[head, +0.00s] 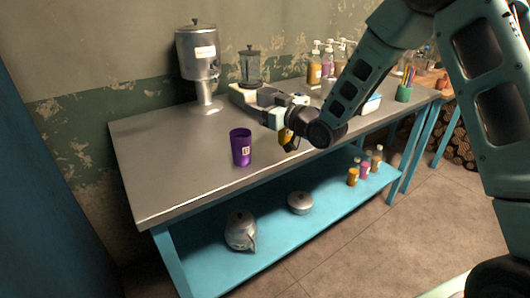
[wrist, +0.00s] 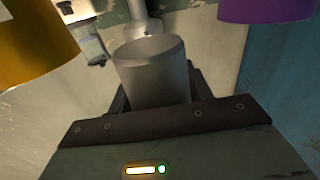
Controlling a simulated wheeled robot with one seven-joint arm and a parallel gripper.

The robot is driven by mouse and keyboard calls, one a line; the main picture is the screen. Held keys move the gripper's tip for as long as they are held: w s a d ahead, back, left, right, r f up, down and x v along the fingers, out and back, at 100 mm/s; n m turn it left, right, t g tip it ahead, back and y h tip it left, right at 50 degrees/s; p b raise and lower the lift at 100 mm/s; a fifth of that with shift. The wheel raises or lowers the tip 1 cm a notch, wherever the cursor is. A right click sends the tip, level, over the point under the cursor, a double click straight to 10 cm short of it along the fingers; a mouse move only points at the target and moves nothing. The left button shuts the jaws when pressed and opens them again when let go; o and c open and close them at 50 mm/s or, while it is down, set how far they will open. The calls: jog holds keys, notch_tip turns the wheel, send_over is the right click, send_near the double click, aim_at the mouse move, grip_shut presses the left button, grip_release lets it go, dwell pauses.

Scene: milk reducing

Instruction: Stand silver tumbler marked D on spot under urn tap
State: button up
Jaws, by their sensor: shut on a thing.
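A plain grey-silver tumbler (wrist: 152,72) is between the fingers of my gripper (wrist: 156,92) in the wrist view, and the jaws are shut on it. No letter D shows on the side I see. In the head view my gripper (head: 270,114) is over the bench, right of the urn, and the tumbler cannot be clearly made out. The silver urn (head: 198,52) stands at the back left of the bench on a pedestal (head: 206,104), its tap (head: 214,72) on the right side. The spot under the tap is not clearly visible.
A purple tumbler (head: 240,148) stands near the bench's front edge. A yellow cup (head: 287,138) is partly hidden by my arm. A glass press (head: 250,66) stands behind my gripper. Several pump bottles (head: 315,68) stand at the back. The bench's left part (head: 165,150) is clear.

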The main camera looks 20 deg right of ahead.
jog(key=shift+f, duration=4.8)
jog(key=shift+f, duration=0.2)
jog(key=o, duration=1.1)
jog(key=shift+r, duration=0.1)
